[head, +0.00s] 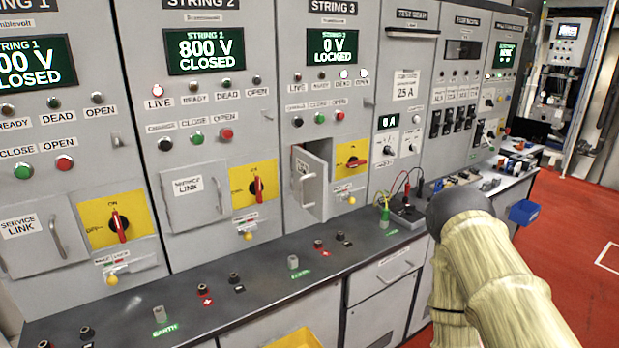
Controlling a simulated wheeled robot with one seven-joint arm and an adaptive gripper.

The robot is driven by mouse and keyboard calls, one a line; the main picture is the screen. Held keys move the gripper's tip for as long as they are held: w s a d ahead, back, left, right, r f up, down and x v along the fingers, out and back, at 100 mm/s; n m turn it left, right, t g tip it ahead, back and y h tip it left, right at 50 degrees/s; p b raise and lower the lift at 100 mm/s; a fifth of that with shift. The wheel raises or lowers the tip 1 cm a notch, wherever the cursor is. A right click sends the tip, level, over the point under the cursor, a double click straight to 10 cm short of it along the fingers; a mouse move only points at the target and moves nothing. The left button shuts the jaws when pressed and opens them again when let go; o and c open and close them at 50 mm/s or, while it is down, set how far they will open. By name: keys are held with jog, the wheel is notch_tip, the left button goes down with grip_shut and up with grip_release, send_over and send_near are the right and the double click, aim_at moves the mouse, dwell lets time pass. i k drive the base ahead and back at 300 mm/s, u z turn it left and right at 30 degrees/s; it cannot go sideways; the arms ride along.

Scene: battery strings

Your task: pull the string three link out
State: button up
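The String 3 panel (338,100) stands in the middle of the head view. Its display (333,47) reads 0 V LOCKED. Its service link door (312,185) stands partly open, swung outward toward the bench. The link itself is not visible, hidden behind the door. The yellow switch plate (341,151) with its red handle (357,163) is just right of the door. My arm reaches up from the lower right, to the right of String 3, with a dark rounded end. My gripper is not seen in this view.
The String 2 panel (215,110), to the left, reads 800 V CLOSED, and its link door (195,197) is shut. A dark bench top (270,265) with terminals runs below the panels. A black device with coloured leads (406,212) sits right of String 3. Red floor (575,215) is open at right.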

aim_at(326, 50)
jog(key=u, duration=0.2)
jog(key=i, duration=1.65)
jog(key=z, duration=0.15)
